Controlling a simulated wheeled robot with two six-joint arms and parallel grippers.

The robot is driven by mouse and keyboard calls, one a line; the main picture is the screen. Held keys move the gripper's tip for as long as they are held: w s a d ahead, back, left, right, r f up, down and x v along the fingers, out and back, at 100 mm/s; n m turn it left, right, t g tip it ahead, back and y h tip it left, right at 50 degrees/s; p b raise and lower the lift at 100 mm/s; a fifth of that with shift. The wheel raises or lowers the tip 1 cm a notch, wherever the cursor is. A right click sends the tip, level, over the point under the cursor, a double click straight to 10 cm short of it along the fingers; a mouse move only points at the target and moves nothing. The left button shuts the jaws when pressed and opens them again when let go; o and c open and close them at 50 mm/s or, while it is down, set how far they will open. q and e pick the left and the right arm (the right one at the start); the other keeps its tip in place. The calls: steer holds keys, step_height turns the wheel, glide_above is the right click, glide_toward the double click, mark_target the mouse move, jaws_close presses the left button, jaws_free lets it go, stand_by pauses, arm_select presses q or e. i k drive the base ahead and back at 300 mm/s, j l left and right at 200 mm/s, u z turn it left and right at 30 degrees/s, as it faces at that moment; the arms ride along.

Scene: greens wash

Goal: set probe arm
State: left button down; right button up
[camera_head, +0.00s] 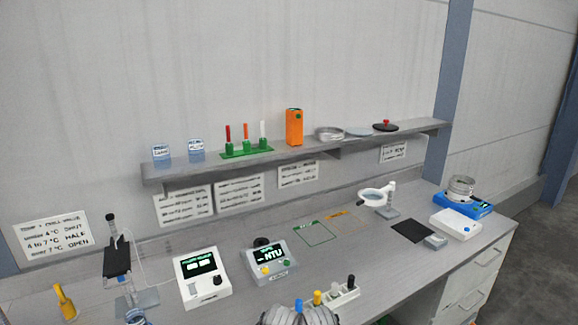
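A stand with a dark probe (111,222) and a black plate (117,258) is at the left of the bench, likely the probe arm. A thin pale cable runs from it toward a white meter (202,278) with a dark display. The probe looks upright above the plate; how its arm is set is too small to tell. A clear vessel (135,315) is below the stand, cut by the picture's lower edge. Neither of my grippers can be made out.
A grey NTU meter (269,260) stands in mid-bench. A white block with coloured knobs (340,295) is in front. A yellow bottle (66,303) is at the left. A shelf (290,156) overhangs the back. Grey ribbed metal at the bottom middle is partly cut off.

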mark_target(117, 255)
steer(key=u, duration=1.3)
